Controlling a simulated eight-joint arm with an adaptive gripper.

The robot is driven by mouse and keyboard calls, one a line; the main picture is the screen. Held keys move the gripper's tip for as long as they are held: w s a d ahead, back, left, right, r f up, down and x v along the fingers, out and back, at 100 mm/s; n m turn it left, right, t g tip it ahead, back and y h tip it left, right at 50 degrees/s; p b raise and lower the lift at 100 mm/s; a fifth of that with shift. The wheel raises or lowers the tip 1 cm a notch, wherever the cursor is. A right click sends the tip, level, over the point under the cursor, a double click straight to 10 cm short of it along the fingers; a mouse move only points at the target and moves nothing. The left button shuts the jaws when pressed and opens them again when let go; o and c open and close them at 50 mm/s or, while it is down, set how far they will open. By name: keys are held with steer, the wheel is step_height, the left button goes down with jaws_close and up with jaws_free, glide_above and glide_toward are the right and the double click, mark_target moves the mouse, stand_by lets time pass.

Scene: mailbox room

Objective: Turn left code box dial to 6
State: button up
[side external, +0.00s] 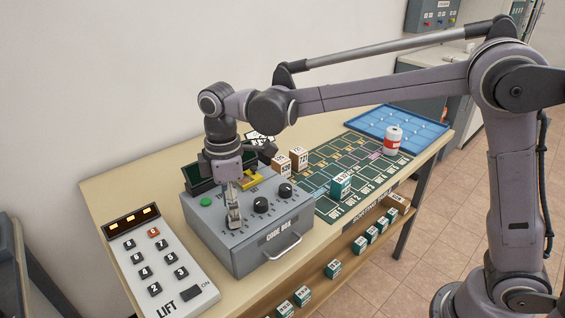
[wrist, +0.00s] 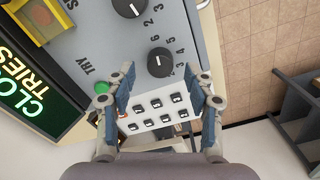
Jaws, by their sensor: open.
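The grey code box (side external: 272,238) stands on the table with a row of black dials on its sloped top. The middle dial (side external: 260,205) and right dial (side external: 285,190) show in the side view. The left dial is hidden there behind my gripper (side external: 235,218), which points down over that part of the box. In the wrist view the left dial (wrist: 160,62) lies just ahead of my open gripper (wrist: 163,82), roughly between its two fingers. Contact cannot be told. Printed numbers ring the dial, but its setting is too small to read surely. The middle dial (wrist: 130,5) is beyond it.
A green button (side external: 206,201) and a yellow part (side external: 250,179) are on the box near a dark display (side external: 197,178). The LIFT keypad (side external: 155,268) stands close at left. Small boxes (side external: 341,186) and a can (side external: 392,140) stand on the green mat at right.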

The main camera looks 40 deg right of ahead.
step_height(320, 180, up, 10)
stand_by(0.4)
steer(key=shift+f, duration=0.1)
steer(key=s+d+f+m+t, duration=0.3)
steer(key=s+d+m, duration=0.3)
steer(key=d, duration=0.4)
steer(key=s+d+f+m+t, duration=0.4)
steer(key=s+d+f+m, duration=0.2)
steer(key=s+d, duration=0.3)
steer(key=shift+s+d+f+m, duration=0.15)
steer(key=shift+s+d+m, duration=0.1)
steer(key=shift+d+m, duration=0.45)
stand_by(0.4)
